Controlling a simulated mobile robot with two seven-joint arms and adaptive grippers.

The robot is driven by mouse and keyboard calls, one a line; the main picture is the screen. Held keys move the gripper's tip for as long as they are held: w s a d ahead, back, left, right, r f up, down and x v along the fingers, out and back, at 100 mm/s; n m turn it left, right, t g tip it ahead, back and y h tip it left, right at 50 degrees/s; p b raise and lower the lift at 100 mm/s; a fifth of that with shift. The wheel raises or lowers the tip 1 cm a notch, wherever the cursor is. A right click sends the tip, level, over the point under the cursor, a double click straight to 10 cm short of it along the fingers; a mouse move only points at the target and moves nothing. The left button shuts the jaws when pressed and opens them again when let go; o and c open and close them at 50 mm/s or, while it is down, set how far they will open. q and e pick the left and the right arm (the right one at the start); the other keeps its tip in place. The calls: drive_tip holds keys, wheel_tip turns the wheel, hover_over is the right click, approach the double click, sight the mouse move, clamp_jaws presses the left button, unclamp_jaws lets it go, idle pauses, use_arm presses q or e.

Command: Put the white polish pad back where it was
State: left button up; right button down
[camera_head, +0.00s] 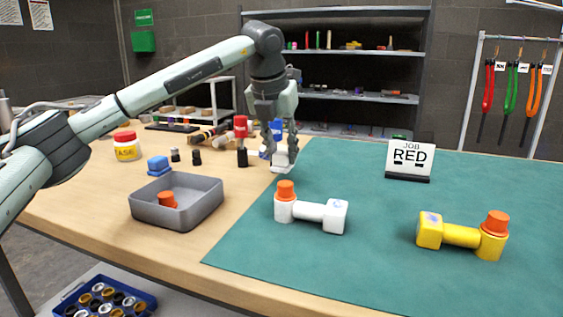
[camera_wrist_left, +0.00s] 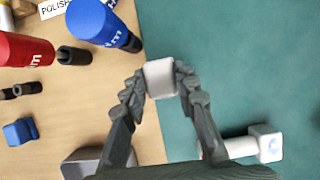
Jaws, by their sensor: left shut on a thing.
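The white polish pad (camera_head: 283,162) is held between the fingers of my left gripper (camera_head: 282,150), near the left edge of the green mat. In the left wrist view the white pad (camera_wrist_left: 160,78) sits between the two fingertips of the left gripper (camera_wrist_left: 160,88), above the border of wood and mat. A blue pad (camera_head: 158,165) lies on the wooden table behind the grey tray. A card reading POLISH (camera_wrist_left: 55,7) shows at the top of the left wrist view. My right gripper is not in view.
A grey tray (camera_head: 150,211) holds an orange cap. A white dumbbell-shaped part (camera_head: 310,211) and a yellow one (camera_head: 460,235) lie on the green mat (camera_head: 380,270). A red can (camera_head: 240,125) and a blue can (camera_wrist_left: 100,22) are close to the gripper. A JOB RED sign (camera_head: 410,160) stands right.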

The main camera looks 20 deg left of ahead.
sight(280, 154)
use_arm(q)
drive_tip(key=shift+f, duration=1.5)
drive_tip(key=o, duration=1)
drive_tip(key=v, duration=1.2)
